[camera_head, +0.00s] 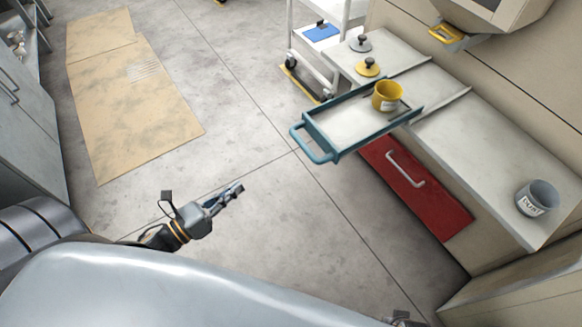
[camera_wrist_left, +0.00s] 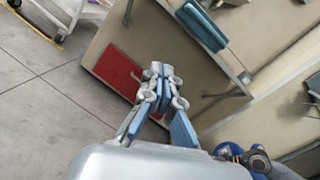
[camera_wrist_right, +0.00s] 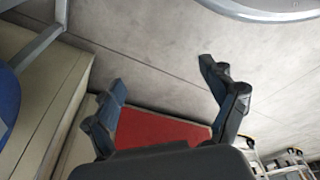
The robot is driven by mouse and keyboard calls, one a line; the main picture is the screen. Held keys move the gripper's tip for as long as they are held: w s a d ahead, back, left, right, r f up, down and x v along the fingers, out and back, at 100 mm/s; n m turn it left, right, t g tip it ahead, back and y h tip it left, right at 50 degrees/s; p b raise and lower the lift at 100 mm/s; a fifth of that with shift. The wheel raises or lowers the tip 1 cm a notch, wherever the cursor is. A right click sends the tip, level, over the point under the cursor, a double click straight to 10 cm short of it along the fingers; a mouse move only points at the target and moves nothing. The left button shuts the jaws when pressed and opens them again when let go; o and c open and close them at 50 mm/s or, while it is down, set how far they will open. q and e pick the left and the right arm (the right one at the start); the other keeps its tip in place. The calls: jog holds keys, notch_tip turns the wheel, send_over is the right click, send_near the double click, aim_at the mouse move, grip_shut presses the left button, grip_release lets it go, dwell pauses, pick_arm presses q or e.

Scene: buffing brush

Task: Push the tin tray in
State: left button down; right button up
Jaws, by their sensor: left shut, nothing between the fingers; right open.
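The tin tray (camera_head: 345,122) has a teal rim and a pale floor. It juts out from the counter over the floor, and its looped teal handle (camera_head: 318,150) faces the open floor. A yellow tin (camera_head: 387,96) with a label stands in its inner end. My left gripper (camera_head: 236,190) is shut and empty, apart from the tray, below and left of the handle in the head view. Its closed fingers (camera_wrist_left: 160,82) also show in the left wrist view. My right gripper (camera_wrist_right: 163,78) is open and empty in the right wrist view, with its fingers wide apart.
A red drawer front (camera_head: 415,188) with a pale handle is below the tray. A grey cup (camera_head: 537,198) stands on the counter (camera_head: 490,145). Two lidded or knobbed pieces lie farther back, one yellow (camera_head: 367,67). A white cart (camera_head: 318,62) stands behind. Open floor lies left of the tray.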

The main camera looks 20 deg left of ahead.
pick_arm(q)
jog(key=s+d+r+m+h+b, duration=0.1)
jog(key=d+r+m+h, duration=0.3)
jog(key=m, duration=0.3)
jog(key=r+x, duration=0.1)
jog(key=x, duration=1.2)
jog(key=shift+g+p, duration=0.3)
jog(key=shift+p, duration=0.05)
pick_arm(e)
jog(key=shift+w+f, duration=0.15)
jog(key=shift+f, duration=0.05)
pick_arm(q)
jog(key=shift+w+a+r, duration=0.1)
jog(key=shift+w, duration=0.05)
